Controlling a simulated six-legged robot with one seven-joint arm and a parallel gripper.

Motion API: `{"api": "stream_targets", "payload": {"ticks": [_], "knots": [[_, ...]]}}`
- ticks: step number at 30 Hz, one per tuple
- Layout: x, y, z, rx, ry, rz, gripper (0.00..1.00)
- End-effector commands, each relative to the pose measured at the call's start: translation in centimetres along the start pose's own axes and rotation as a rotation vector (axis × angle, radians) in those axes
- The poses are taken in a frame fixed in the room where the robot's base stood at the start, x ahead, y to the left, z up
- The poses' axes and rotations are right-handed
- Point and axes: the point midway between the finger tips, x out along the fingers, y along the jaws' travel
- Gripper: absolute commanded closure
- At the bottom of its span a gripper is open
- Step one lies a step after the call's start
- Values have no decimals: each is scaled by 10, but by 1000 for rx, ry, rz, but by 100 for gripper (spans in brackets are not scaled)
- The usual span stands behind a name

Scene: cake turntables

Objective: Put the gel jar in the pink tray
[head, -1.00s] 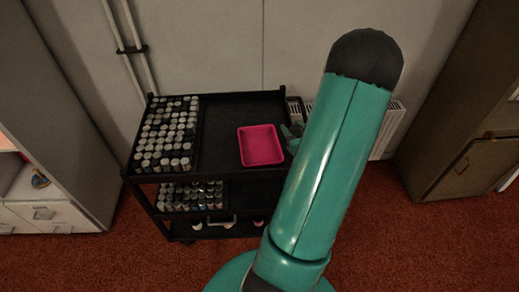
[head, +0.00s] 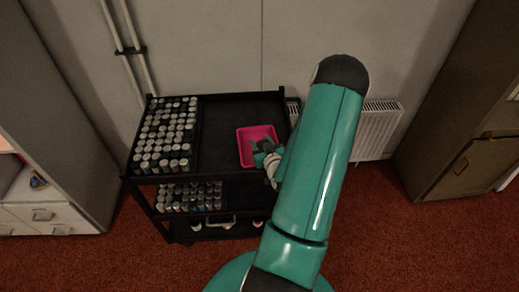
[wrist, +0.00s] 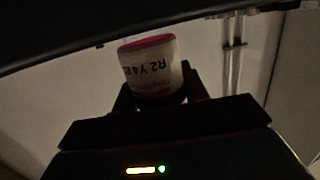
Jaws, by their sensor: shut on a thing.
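The pink tray (head: 245,158) lies on the top shelf of the black cart, right of its middle. My gripper (head: 262,147) is over the right part of the tray in the head view and hides some of it. In the wrist view my gripper (wrist: 158,98) is shut on the gel jar (wrist: 150,68), a white jar with a pink-red end and dark lettering. The jar cannot be made out clearly in the head view. I cannot tell how high it is above the tray.
The black cart (head: 222,122) holds several small jars (head: 165,135) in rows at the left of its top shelf, and more on a lower shelf (head: 190,195). The shelf around the tray is clear. A white radiator (head: 378,130) stands behind on the right.

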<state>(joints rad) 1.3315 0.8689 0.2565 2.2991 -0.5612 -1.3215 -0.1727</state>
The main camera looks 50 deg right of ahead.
Motion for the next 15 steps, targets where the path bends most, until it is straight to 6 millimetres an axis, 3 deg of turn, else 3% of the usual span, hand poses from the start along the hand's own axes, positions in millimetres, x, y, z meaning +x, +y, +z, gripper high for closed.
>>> {"api": "stream_targets", "payload": {"ticks": [9, 15], "knots": [[8, -6, 33, 3, -2, 0, 80], [9, -5, 37, -1, 1, 0, 80]]}}
